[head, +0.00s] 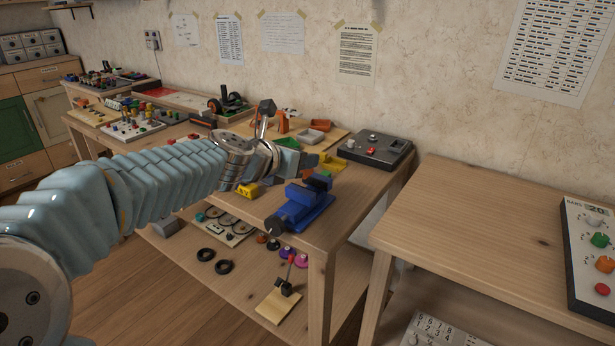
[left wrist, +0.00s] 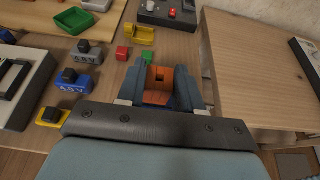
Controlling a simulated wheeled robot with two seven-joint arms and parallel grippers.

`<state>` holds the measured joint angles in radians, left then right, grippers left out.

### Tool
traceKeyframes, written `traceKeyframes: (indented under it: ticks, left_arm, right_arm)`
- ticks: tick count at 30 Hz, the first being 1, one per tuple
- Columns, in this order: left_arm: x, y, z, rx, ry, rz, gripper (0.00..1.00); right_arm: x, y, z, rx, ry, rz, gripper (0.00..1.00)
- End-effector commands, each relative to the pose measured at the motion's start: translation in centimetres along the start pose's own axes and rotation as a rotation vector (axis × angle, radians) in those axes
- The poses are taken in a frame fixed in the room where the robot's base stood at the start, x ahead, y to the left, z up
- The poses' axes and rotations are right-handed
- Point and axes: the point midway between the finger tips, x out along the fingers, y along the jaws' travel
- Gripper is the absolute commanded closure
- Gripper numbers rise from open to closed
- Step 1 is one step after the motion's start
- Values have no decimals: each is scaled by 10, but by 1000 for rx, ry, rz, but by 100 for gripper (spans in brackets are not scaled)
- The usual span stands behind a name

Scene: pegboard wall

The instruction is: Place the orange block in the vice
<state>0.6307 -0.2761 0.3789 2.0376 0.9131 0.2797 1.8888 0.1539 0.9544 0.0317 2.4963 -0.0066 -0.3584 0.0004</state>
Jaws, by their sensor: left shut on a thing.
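The blue vice (head: 303,205) stands near the front right corner of the wooden workbench in the head view. My left gripper (head: 308,161) is just behind and above it. In the left wrist view my left gripper (left wrist: 163,88) is shut on the orange block (left wrist: 182,82), which sits between its two grey fingers and has a dark notch. A little blue shows below the block there, probably the vice, which is mostly hidden by the gripper. My right gripper is in neither view.
A red cube (left wrist: 122,53), a green cube (left wrist: 146,57) and a yellow holder (left wrist: 140,35) lie beyond the gripper. A grey control box (head: 375,149) stands at the bench's back right. A gap separates this bench from the right table (head: 480,215), whose near top is clear.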

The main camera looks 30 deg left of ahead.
Motion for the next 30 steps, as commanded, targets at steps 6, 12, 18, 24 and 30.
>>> traceKeyframes:
  ticks: [6, 12, 18, 24, 30]
  left_arm:
    - [17, -4, -10, 2, 0, -1, 94]
    - [34, -5, -38, 0, 0, 1, 94]
    - [36, -4, -41, 2, -1, 2, 94]
    - [36, -5, -43, 1, -1, 1, 94]
    - [37, -5, -44, 1, -1, 1, 48]
  right_arm:
    - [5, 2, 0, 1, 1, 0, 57]
    - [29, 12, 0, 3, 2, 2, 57]
    - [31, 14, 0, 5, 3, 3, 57]
    - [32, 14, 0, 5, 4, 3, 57]
    - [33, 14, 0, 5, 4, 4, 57]
